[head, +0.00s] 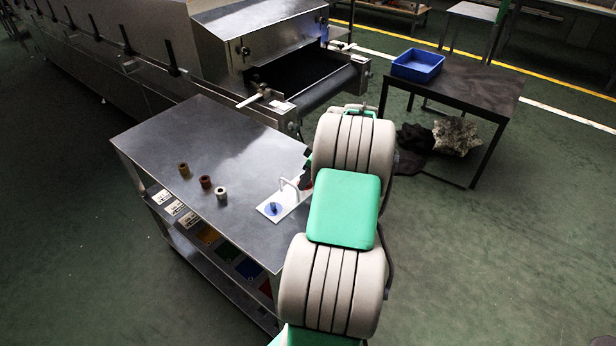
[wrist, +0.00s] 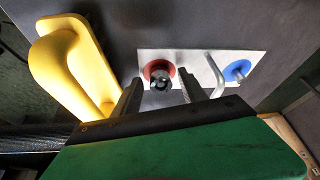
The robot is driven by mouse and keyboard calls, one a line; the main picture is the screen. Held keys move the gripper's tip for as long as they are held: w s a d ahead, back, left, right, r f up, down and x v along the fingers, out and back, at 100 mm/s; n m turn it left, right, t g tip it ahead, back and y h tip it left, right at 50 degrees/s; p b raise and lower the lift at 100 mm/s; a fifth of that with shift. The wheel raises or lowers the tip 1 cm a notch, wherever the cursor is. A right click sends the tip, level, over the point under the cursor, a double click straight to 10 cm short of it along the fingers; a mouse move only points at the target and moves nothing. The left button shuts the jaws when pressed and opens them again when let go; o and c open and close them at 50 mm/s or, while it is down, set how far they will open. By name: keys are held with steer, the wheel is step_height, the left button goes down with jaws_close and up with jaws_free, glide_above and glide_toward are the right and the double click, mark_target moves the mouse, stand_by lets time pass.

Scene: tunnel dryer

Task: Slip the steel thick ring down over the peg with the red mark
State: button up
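In the wrist view a round, dark grey, ring-like piece (wrist: 160,84) stands over the red mark (wrist: 150,68) on a white plate (wrist: 195,62). It looks like the steel thick ring around the peg, but I cannot clearly tell ring from peg. My gripper (wrist: 160,78) is open, one finger on each side of this piece, with visible gaps. In the head view my arm hides the gripper and the red mark. Part of the white plate (head: 295,203) shows there, with a blue mark (head: 273,209) and its peg.
A grey hollow cylinder (head: 221,196), a copper one (head: 205,182) and a brown one (head: 184,170) stand on the steel table (head: 190,135). A bent grey rod (wrist: 217,75) rises beside the right finger. A yellow handle (wrist: 65,65) is at the left.

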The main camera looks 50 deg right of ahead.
steer(key=shift+o, duration=0.3)
steer(key=v, duration=0.7)
steer(key=shift+r, duration=0.35)
steer(key=shift+s, duration=0.15)
